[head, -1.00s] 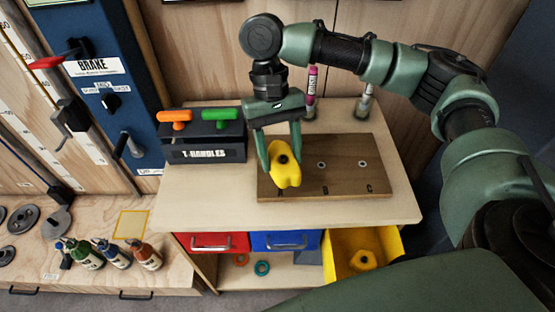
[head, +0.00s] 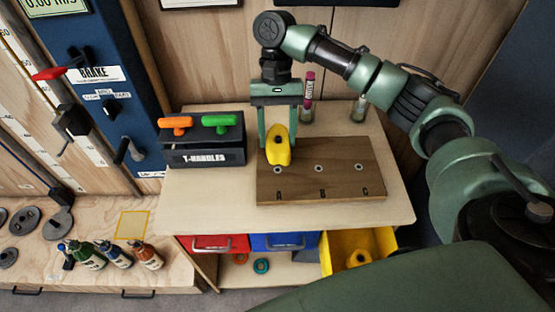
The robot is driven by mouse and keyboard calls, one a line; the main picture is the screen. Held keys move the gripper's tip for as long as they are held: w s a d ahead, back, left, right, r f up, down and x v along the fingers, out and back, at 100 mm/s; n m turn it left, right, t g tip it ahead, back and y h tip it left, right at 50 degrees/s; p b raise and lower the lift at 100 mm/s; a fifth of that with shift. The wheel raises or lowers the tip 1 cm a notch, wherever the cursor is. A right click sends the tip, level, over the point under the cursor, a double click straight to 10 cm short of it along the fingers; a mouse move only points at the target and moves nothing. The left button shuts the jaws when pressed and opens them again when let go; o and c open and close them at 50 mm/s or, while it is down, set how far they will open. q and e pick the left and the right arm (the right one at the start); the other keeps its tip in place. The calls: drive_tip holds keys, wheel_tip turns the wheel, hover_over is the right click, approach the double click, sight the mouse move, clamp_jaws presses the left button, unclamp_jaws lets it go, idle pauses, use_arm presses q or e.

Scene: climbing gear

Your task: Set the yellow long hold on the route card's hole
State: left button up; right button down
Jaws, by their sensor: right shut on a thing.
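My right gripper (head: 278,138) is shut on the yellow long hold (head: 278,150), with one finger on each side of it. The hold has a dark hole near its top and sits over the left end of the brown wooden board (head: 335,186). Hole A (head: 278,170) shows just below the hold's lower end. Hole B (head: 318,168) and hole C (head: 359,167) are uncovered. I cannot tell whether the hold touches the board. No readable route card shows. My left gripper is not in view.
A black T-handles box (head: 203,155) with orange and green handles stands left of the board. Below are red and blue drawers and an open yellow drawer (head: 381,242) containing a yellow hold.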

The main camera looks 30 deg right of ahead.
sight(277, 126)
wheel_tip(277, 126, down, 9)
drive_tip(key=shift+r+p, duration=0.1)
drive_tip(key=shift+p, duration=0.25)
drive_tip(key=c, duration=0.6)
unclamp_jaws()
drive_tip(key=shift+w+d+r, duration=0.1)
drive_tip(key=shift+w+r, duration=0.05)
drive_tip(key=shift+r, duration=0.25)
drive_tip(key=b+v, duration=0.1)
drive_tip(key=v, duration=0.8)
drive_tip(key=shift+r+b, duration=0.3)
drive_tip(key=shift+r, duration=0.1)
drive_tip(key=shift+w+d+r, duration=0.2)
drive_tip(key=shift+w+r, duration=0.05)
drive_tip(key=shift+r, duration=0.35)
